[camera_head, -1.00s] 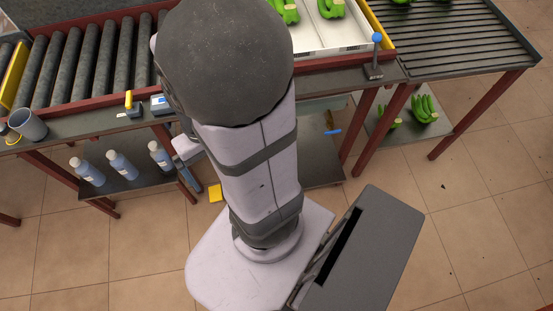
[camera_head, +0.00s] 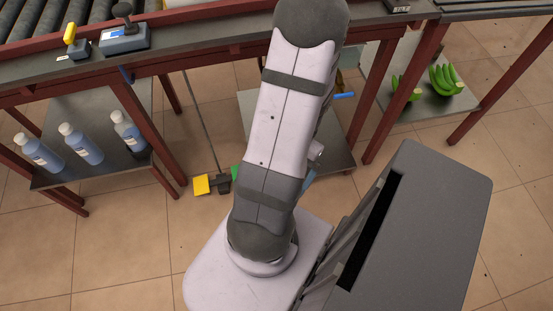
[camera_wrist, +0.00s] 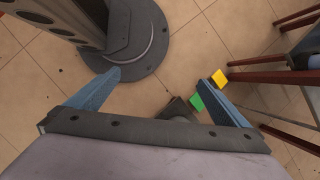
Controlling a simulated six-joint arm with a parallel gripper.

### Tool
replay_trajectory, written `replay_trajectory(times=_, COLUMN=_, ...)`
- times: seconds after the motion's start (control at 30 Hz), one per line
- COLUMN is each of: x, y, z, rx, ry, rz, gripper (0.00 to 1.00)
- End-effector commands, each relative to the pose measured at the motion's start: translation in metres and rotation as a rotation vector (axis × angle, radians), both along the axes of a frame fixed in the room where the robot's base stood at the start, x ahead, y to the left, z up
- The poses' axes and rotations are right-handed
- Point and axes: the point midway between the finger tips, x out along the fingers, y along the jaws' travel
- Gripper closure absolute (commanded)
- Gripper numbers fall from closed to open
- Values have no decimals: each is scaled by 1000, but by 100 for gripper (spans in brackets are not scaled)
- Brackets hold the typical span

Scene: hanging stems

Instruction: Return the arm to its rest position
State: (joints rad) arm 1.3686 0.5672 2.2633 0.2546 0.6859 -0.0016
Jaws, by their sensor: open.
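My arm (camera_head: 290,110) stands on its pale base in the head view and reaches up toward the top edge of the picture, in front of the work table. My gripper does not show there. In the wrist view my gripper (camera_wrist: 158,77) is open, with its two blue fingers wide apart and nothing between them. It faces down toward the tiled floor.
A table frame (camera_head: 165,63) with a lower shelf holding several blue bottles (camera_head: 82,145) is at left. Green bananas (camera_head: 446,80) lie on a low shelf at right. Yellow (camera_wrist: 219,77) and green (camera_wrist: 196,102) pieces show near the right finger.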

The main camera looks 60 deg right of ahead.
Motion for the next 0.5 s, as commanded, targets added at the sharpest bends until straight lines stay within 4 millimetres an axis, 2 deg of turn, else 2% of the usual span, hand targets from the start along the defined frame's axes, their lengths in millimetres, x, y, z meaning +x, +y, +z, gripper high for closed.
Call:
replay_trajectory(times=0.03, x=-3, y=-12, z=-31, rx=0, ry=-9, rz=-84, gripper=0)
replay_trajectory(times=0.13, x=-2, y=-46, z=-67, rx=-22, ry=-37, rz=-261, gripper=0)
replay_trajectory(times=0.17, x=0, y=-59, z=-73, rx=-36, ry=-47, rz=-318, gripper=0)
replay_trajectory(times=0.3, x=24, y=-121, z=-66, rx=-131, ry=-104, rz=-488, gripper=0)
replay_trajectory(times=0.4, x=35, y=-160, z=-56, rx=-201, ry=-144, rz=-588, gripper=0)
replay_trajectory(times=0.5, x=42, y=-189, z=-48, rx=-250, ry=-175, rz=-680, gripper=0)
